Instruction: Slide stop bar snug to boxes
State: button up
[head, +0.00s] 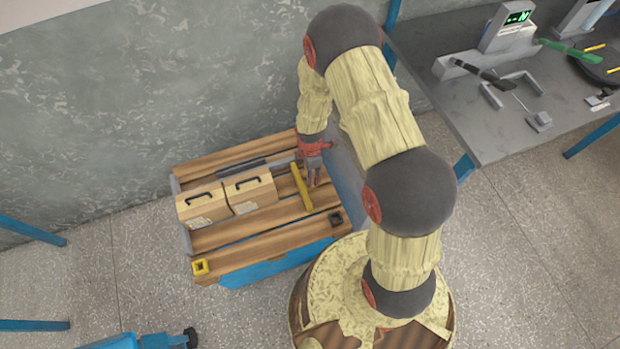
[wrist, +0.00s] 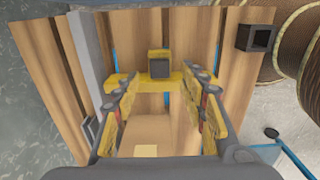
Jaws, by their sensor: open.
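The yellow stop bar (head: 302,187) lies across the wooden slats, right of the two boxes, with a strip of bare slat between it and the nearer box. The tan boxes, left (head: 203,204) and right (head: 250,191), stand side by side, each with a dark handle. My gripper (head: 313,181) is open and points down at the bar's right side. In the wrist view its fingers (wrist: 162,90) spread to either side of the block. The nearer box (wrist: 150,130) is partly hidden below.
A wall stands behind. A grey workbench (head: 470,110) with tools is at the right.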

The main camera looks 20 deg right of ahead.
jog(key=shift+f+b, duration=0.45)
jog(key=shift+f, duration=1.35)
jog(key=shift+c, duration=0.4)
grip_shut()
